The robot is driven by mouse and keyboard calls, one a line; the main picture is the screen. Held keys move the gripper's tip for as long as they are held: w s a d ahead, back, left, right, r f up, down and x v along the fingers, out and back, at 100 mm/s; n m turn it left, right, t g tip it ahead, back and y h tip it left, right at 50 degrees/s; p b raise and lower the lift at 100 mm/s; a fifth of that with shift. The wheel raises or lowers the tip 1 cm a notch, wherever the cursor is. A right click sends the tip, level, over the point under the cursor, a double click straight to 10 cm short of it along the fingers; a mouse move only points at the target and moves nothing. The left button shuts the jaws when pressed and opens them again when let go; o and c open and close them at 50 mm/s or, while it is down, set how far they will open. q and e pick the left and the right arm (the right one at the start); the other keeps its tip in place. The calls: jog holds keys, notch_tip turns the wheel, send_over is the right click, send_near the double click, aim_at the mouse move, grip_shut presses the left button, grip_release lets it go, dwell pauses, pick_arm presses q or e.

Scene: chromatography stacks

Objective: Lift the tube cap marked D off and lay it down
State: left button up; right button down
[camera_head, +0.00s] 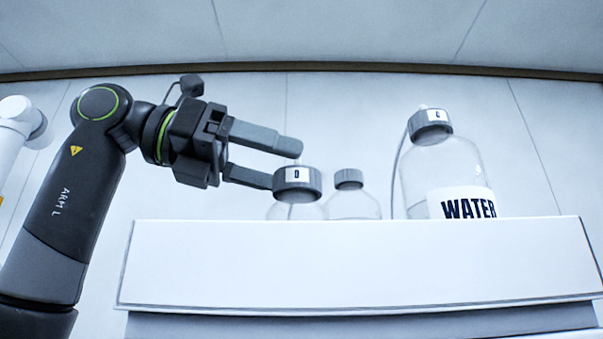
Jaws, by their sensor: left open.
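The lower part of that bottle is hidden behind a white front panel. My left gripper (286,165) is open and empty, coming in from the left at the cap's height. Its upper finger shows above the cap and its lower finger ends at the cap's left side. I cannot tell whether that finger touches the cap. My right gripper is not in view.
A smaller clear bottle with a grey cap (349,179) stands just right of cap D. A large bottle labelled WATER (465,205) with a marked grey cap (430,122) stands further right. The white panel (350,262) spans the front. A white arm-like object (20,122) shows at far left.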

aim_at(314, 178)
pick_arm(q)
jog(key=shift+d, duration=0.5)
jog(key=shift+d+f, duration=0.1)
jog(key=shift+w+d+p, duration=0.1)
jog(key=shift+d+p, duration=0.05)
jog(key=shift+p, duration=0.25)
jog(key=p+x, duration=0.1)
jog(key=x, duration=0.1)
jog(key=p+x, duration=0.1)
jog(key=x, duration=0.1)
jog(key=shift+w+f, duration=0.2)
jog(key=shift+w, duration=0.05)
jog(key=shift+d, duration=0.2)
jog(key=shift+a, duration=0.1)
jog(key=shift+s+a, duration=0.15)
jog(key=shift+a, duration=0.15)
jog(key=c, duration=0.9)
jog(key=shift+d, duration=0.1)
jog(key=shift+c, duration=0.8)
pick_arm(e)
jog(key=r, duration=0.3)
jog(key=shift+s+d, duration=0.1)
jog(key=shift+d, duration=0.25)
pick_arm(q)
jog(key=shift+r, duration=0.1)
